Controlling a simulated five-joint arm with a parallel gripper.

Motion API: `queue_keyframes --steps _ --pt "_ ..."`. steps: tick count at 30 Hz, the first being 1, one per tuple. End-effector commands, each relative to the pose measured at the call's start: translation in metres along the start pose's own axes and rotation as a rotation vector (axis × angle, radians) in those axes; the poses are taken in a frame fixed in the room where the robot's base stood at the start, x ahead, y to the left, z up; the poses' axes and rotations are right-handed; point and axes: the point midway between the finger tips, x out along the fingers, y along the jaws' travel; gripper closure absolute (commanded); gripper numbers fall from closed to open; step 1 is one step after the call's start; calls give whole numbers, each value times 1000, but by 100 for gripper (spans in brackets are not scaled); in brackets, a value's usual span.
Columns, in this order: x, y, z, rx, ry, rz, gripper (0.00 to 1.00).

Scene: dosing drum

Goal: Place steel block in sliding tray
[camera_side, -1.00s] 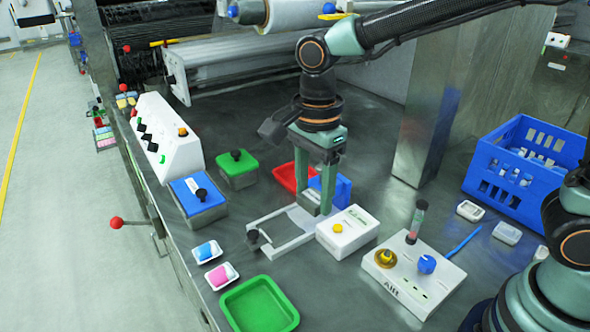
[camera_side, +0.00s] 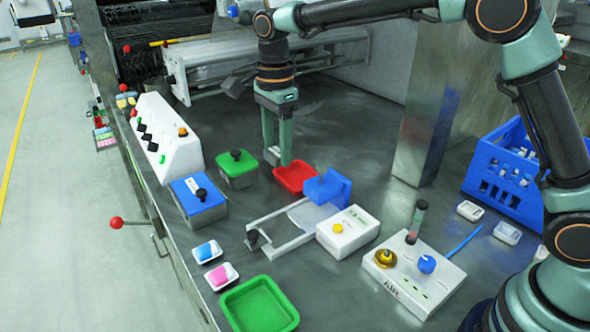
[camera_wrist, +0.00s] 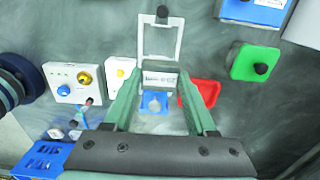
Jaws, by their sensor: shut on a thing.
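My gripper (camera_side: 278,155) is raised above the bench near the back of the red tray. In the wrist view my gripper (camera_wrist: 160,82) is shut on the steel block (camera_wrist: 160,78), a grey piece with dark lettering between the fingertips. The sliding tray is a pale frame (camera_side: 285,245) with a black knob (camera_side: 253,238), drawn out beside a white box with a yellow button (camera_side: 347,230). The tray also shows in the wrist view (camera_wrist: 178,40), beyond the block. A blue holder (camera_side: 328,187) stands behind the tray.
The red tray (camera_side: 295,177) lies left of the blue holder. A green lidded box (camera_side: 238,172) and a blue lidded box (camera_side: 198,202) stand at left. A green tray (camera_side: 260,305) is in front. A white control panel (camera_side: 405,280) and blue crate (camera_side: 500,170) are at right.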

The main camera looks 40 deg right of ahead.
Motion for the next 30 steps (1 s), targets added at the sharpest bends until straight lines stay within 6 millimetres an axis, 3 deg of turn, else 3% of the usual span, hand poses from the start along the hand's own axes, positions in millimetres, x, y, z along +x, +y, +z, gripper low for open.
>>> queue_keyframes --steps 15,26,30 --pt "122 2 0 0 1 4 100" --pt "152 1 0 0 0 1 100" --pt "173 2 0 0 1 4 100"
